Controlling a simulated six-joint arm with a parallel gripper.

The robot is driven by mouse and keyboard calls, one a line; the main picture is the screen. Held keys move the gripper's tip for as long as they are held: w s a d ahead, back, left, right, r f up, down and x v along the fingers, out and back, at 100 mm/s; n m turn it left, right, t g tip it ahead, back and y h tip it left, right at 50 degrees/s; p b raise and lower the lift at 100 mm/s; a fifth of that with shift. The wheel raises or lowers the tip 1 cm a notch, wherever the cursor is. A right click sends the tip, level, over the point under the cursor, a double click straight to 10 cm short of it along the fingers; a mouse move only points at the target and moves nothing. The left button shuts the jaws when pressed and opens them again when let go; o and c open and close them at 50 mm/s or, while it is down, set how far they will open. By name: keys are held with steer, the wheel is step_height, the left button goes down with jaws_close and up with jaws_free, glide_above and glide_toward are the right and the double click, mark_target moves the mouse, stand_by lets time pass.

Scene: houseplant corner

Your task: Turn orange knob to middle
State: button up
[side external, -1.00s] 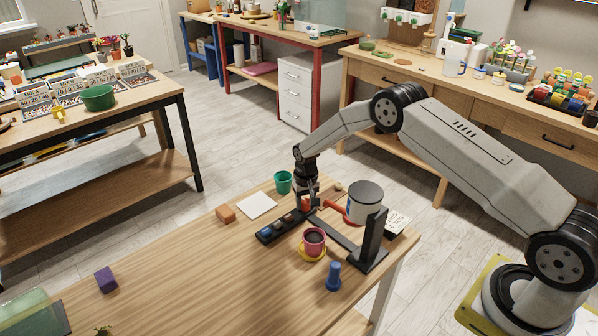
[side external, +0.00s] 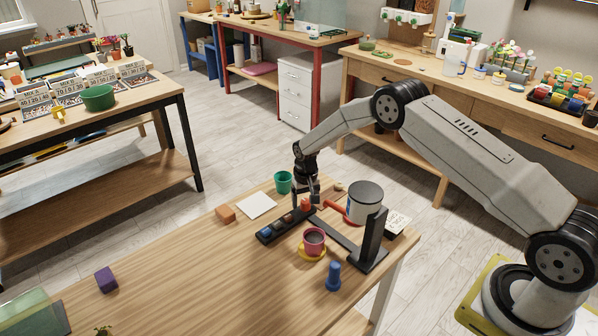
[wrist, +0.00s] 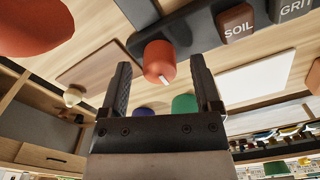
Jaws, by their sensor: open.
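The orange knob (side external: 306,204) sits at the far right end of the black control strip (side external: 270,238). In the wrist view the orange knob (wrist: 158,58) has a short white mark on its lower edge, slightly right of its middle. My gripper (side external: 308,192) is above the knob in the side view. In the wrist view my gripper (wrist: 162,80) is open, with the knob showing between its fingers and a gap on both sides. The strip's SOIL and GRIT keys (wrist: 237,23) show at upper right. I cannot tell the middle mark's place.
A pink pot (side external: 314,240) on a yellow saucer, a blue peg (side external: 333,276), a green cup (side external: 283,182) and an orange block (side external: 225,214) stand around. The table's left half is mostly clear.

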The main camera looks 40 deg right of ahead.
mark_target(305, 202)
steer(key=shift+r, duration=3.5)
steer(key=shift+s+r, duration=0.1)
steer(key=shift+s+a+r, duration=0.1)
steer(key=shift+a+r, duration=0.1)
steer(key=shift+r, duration=0.05)
steer(key=s+a+r+n+t, duration=0.1)
steer(key=s+a+r, duration=0.35)
steer(key=s, duration=0.45)
steer(key=s+a+r+n+t, duration=0.1)
steer(key=s+a+r+n, duration=0.15)
steer(key=s+r, duration=0.5)
steer(key=s+n, duration=0.1)
steer(key=s, duration=1)
steer(key=shift+s+d+t, duration=0.3)
steer(key=shift+d, duration=0.15)
